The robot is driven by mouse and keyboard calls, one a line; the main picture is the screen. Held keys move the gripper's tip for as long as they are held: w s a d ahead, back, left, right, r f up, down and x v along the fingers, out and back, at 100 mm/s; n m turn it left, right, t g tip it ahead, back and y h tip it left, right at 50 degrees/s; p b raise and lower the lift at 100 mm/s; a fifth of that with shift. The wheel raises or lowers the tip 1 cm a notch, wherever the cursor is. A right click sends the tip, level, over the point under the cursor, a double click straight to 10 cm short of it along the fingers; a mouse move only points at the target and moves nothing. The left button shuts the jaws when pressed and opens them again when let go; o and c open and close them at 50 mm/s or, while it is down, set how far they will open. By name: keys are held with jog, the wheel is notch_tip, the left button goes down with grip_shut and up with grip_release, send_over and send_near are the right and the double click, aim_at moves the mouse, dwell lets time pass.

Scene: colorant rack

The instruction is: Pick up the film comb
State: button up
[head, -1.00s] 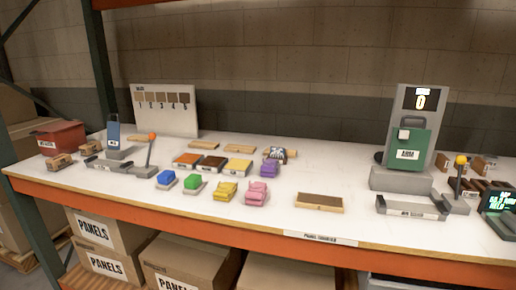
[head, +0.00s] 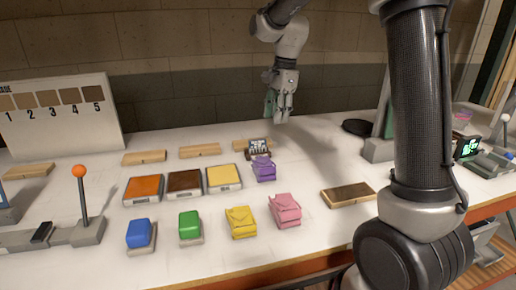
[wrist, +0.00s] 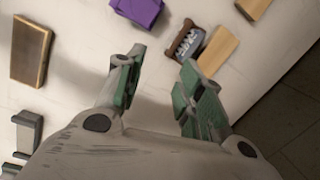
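The film comb appears to be the small dark brown piece with a grey, white-marked face (head: 258,149), at the back middle of the table just behind the purple block (head: 264,170). In the wrist view the comb (wrist: 187,43) lies beyond the fingertips, a little right of centre, beside a wooden plank (wrist: 217,52). My gripper (head: 279,110) hangs above the back of the table, right of the comb and apart from it. In the wrist view its green-padded fingers (wrist: 162,60) are spread with nothing between them.
Orange, brown and yellow trays (head: 184,184) stand left of the comb. Blue, green, yellow and pink blocks (head: 241,222) line the front. A wooden tray (head: 349,194) lies at the right. My arm hides part of the right side. A lever with an orange knob (head: 79,171) stands left.

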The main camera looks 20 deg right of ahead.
aim_at(257, 140)
jog(key=w+a+f+m, duration=0.2)
jog(key=w+f, duration=0.1)
jog(key=w+a+f, duration=0.1)
jog(key=w, duration=0.1)
jog(key=shift+w+a+f+m+g, duration=0.1)
jog(key=shift+a+f+m+g, duration=0.3)
jog(key=f, duration=0.5)
jog(key=a+f, duration=0.1)
jog(key=f, duration=0.1)
jog(key=shift+w+f, duration=0.35)
jog(key=shift+f, duration=0.05)
grip_shut()
